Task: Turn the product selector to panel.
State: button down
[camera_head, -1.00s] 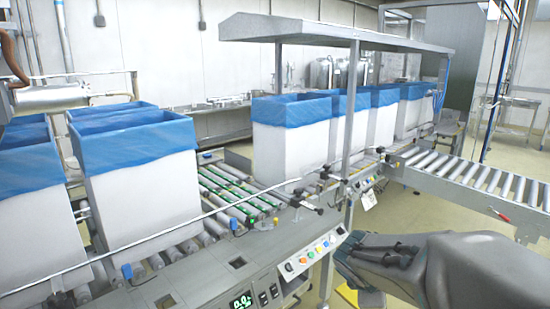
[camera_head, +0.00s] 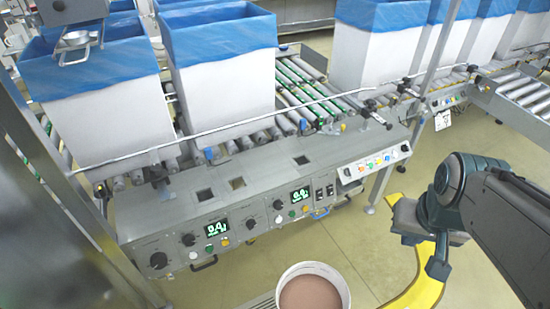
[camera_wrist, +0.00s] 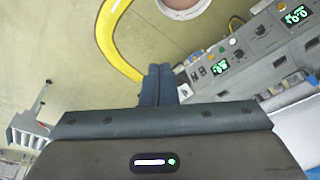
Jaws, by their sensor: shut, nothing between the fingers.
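The control console (camera_head: 225,215) runs along the front of the conveyor in the head view. Its front bears a black knob (camera_head: 158,260) at the left end, smaller knobs (camera_head: 188,240) by the lit green displays, and buttons. Labels are too small to read, so I cannot tell which knob is the product selector. The console also shows at the upper right of the wrist view (camera_wrist: 240,58). My gripper (camera_wrist: 157,70) is shut and empty, its dark fingers over the floor and apart from the console. In the head view my arm is to the right of the console.
A white bucket with brown contents (camera_head: 313,290) stands on the floor before the console. A yellow curved floor band (camera_head: 425,290) lies under my arm. White boxes with blue liners (camera_head: 225,75) stand on the conveyor. A small button panel (camera_head: 373,162) juts out at the console's right.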

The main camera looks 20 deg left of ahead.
aim_at(251, 225)
jog(key=z, duration=0.25)
jog(key=k, duration=1.2)
jog(key=u, duration=0.55)
jog(key=i, duration=0.5)
